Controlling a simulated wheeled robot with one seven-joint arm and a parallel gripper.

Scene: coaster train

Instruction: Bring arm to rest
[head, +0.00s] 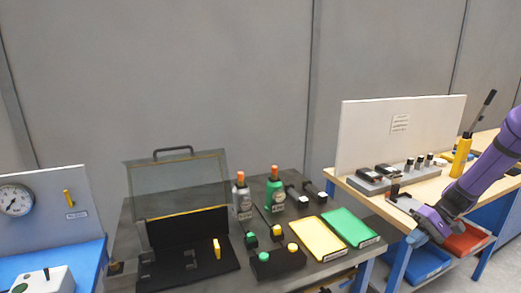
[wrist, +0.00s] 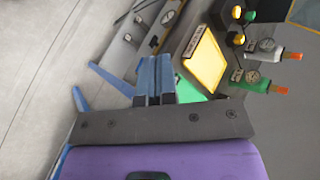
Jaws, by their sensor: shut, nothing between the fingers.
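My purple arm (head: 488,165) reaches in from the right edge of the head view. My gripper (head: 400,203) is at its lower left end, in front of the wooden workbench at the right. In the wrist view my gripper's fingers (wrist: 155,65) are together and nothing is held between them. Behind them in that view show the yellow tray (wrist: 206,60) and part of the green tray (wrist: 188,92), partly hidden by the gripper. I cannot tell how far the fingertips are from the bench edge.
A dark table holds a black case (head: 190,250) with an open lid, a grey bottle (head: 242,200), a green bottle (head: 275,192), a yellow tray (head: 318,239) and a green tray (head: 350,227).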

